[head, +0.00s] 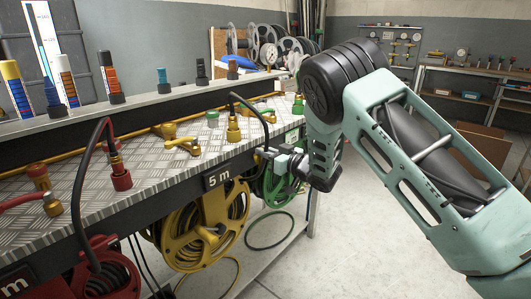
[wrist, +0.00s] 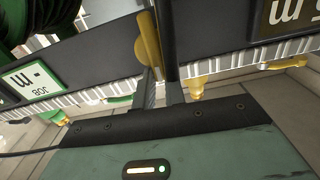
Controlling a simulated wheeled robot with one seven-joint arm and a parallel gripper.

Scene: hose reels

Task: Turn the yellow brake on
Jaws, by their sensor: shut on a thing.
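The yellow reel (head: 205,225) hangs under the bench, below the "5 m" plate (head: 217,177). My gripper (head: 264,155) is at the bench's front edge, right of that plate. In the wrist view its two fingers (wrist: 161,92) reach up to a yellow lever-like part (wrist: 149,42), which I take for the yellow brake. The jaws are shut on it, though the contact is partly hidden. In the head view my gripper and wrist cover this part, so its exact position cannot be told there.
Yellow fittings (head: 183,146) and a black hose (head: 250,105) stand on the bench top. The floor (head: 355,245) at right is clear.

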